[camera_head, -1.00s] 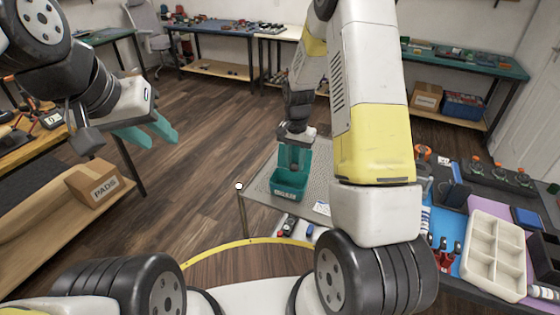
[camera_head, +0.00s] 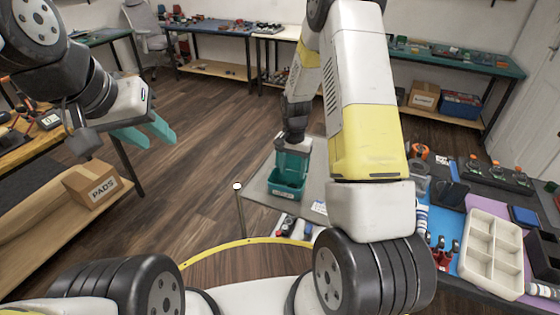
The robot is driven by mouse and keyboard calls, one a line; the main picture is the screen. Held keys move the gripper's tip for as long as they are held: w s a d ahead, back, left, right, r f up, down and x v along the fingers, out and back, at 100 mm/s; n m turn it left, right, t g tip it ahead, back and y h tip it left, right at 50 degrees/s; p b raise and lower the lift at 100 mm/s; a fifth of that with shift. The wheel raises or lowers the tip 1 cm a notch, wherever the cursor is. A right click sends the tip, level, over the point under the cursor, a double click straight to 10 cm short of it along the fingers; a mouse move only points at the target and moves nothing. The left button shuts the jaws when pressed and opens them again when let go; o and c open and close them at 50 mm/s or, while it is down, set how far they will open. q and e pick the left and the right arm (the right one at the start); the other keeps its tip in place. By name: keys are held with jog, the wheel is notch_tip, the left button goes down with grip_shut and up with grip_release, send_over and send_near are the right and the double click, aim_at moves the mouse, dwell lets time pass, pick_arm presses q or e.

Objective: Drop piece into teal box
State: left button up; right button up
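The teal box (camera_head: 285,190) stands on a perforated grey metal cart top (camera_head: 318,180) in the middle of the view. My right gripper (camera_head: 291,166) points down over the box, its teal fingers at or inside the box opening. The fingers blend with the box's colour, so I cannot tell whether they are apart. No piece can be made out in them or in the box. My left gripper (camera_head: 148,132) is at the left, away from the box, with its two teal fingers apart and nothing between them.
A workbench at the right holds a white compartment tray (camera_head: 492,254), a blue mat and several tools. A cardboard box marked PADS (camera_head: 92,186) sits on a shelf at the left. A thin post (camera_head: 239,210) rises at the cart's near left corner. Wooden floor is clear at centre left.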

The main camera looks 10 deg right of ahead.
jog(key=shift+r, duration=0.1)
notch_tip(320, 180, up, 8)
jog(key=shift+f, duration=0.2)
dwell(0.4)
jog(key=s+a+r+n+t+y, duration=0.1)
jog(key=s+r+n+t, duration=0.1)
jog(key=s+r, duration=0.5)
jog(key=s+r+n+t, duration=0.1)
jog(key=s+r, duration=0.1)
jog(key=r, duration=0.9)
jog(key=s+r+n+t, duration=0.1)
jog(key=s+r+n, duration=0.1)
jog(key=s+r, duration=0.2)
jog(key=s+a+r+n+t+y, duration=0.1)
jog(key=s+r+n+t, duration=0.1)
jog(key=s, duration=0.9)
jog(key=shift+s+a+r, duration=0.2)
jog(key=shift+s+r, duration=0.05)
jog(key=shift+r, duration=0.6)
